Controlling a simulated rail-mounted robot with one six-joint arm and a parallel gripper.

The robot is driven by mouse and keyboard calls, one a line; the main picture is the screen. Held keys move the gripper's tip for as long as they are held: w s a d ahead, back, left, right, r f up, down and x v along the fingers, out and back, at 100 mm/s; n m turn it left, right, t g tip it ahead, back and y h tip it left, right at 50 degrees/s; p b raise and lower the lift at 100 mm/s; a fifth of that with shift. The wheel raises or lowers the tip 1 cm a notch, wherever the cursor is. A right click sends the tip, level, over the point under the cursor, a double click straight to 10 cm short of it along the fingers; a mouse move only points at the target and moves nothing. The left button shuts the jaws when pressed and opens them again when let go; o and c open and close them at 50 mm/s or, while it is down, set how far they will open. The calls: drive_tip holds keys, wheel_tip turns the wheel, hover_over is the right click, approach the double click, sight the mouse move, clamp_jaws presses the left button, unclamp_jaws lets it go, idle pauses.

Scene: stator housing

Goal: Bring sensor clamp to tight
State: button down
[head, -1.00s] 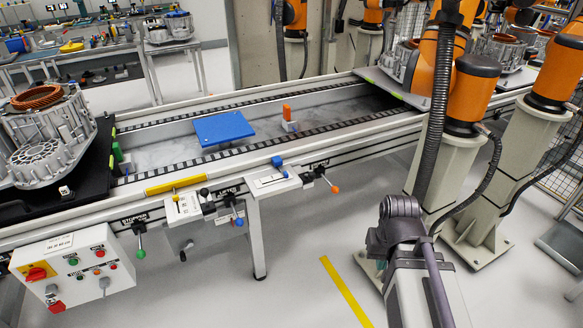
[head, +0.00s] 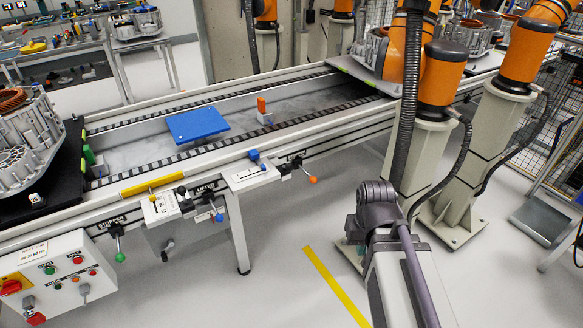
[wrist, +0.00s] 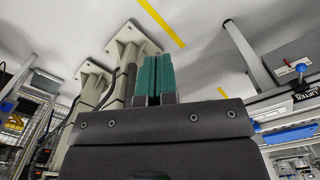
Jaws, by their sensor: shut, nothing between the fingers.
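A lever with an orange ball (head: 313,180) hangs from the front rail of the conveyor, right of the levers by the STOPPER and LIFTER labels. The small label by it is too small to read, so I cannot tell for sure that it is the sensor clamp, or how tight it is. In the wrist view, my gripper (wrist: 154,78) has its two teal fingers together, shut and empty. It is over the floor, apart from the conveyor levers.
A lever with a green ball (head: 120,257) and one with a blue ball (head: 219,218) hang further left. A control box (head: 55,275) stands at bottom left. Orange robot arms on pedestals (head: 460,165) stand at right. The floor before the conveyor is clear, with a yellow line (head: 335,285).

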sight(291, 167)
drive_tip(key=c, duration=1.8)
unclamp_jaws()
